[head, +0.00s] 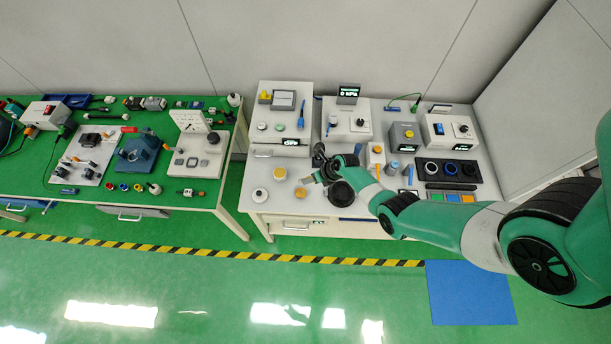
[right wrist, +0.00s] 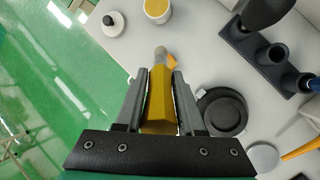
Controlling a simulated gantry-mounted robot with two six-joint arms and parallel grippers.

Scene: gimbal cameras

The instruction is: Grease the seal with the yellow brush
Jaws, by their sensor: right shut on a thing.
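My right gripper (head: 314,178) is above the front left part of the white bench in the head view. In the right wrist view its fingers (right wrist: 158,75) are shut on the yellow brush (right wrist: 158,108), whose grey end points away from the gripper. A white pot with a yellow filling (right wrist: 157,8) lies beyond the brush tip, apart from it; it also shows in the head view (head: 279,173). A round black part (right wrist: 222,112) lies to the right of the fingers, and in the head view (head: 341,194). I cannot tell whether it is the seal. My left gripper is not in view.
A white lid with a black knob (right wrist: 113,23) lies left of the pot. A black holder with round holes (right wrist: 265,55) stands to the right. Instrument boxes (head: 348,120) fill the bench's back. A green table (head: 100,195) with parts stands left, across a gap.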

